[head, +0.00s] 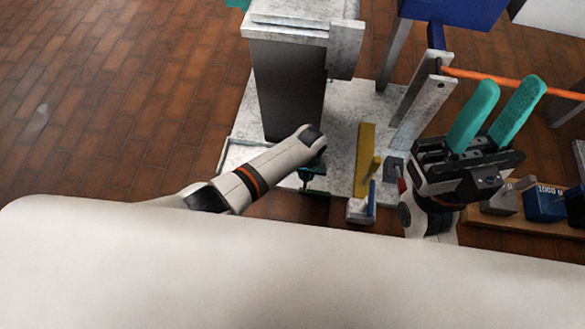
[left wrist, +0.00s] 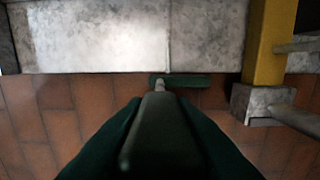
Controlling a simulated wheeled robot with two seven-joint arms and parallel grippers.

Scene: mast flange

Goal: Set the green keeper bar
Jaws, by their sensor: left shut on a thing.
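The green keeper bar (left wrist: 195,80) is a short dark green bar, seen in the left wrist view just beyond my fingertips, along the edge of the pale metal plate. A small grey stub on it sits at the fingertips. My left gripper (head: 312,172) is shut on it, low at the near edge of the plate in the head view; it also shows in the left wrist view (left wrist: 160,92). The arm and fingers hide most of the bar in the head view. My right gripper (head: 490,120) is raised at the right, its teal fingers apart and empty.
The mottled metal plate (head: 340,180) carries a tall grey column (head: 287,85) and a yellow upright (head: 364,155) with a small grey block beside it. An orange rod (head: 520,84) crosses at right. Weights, one blue (head: 545,203), stand in a wooden tray. Brick floor is clear at left.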

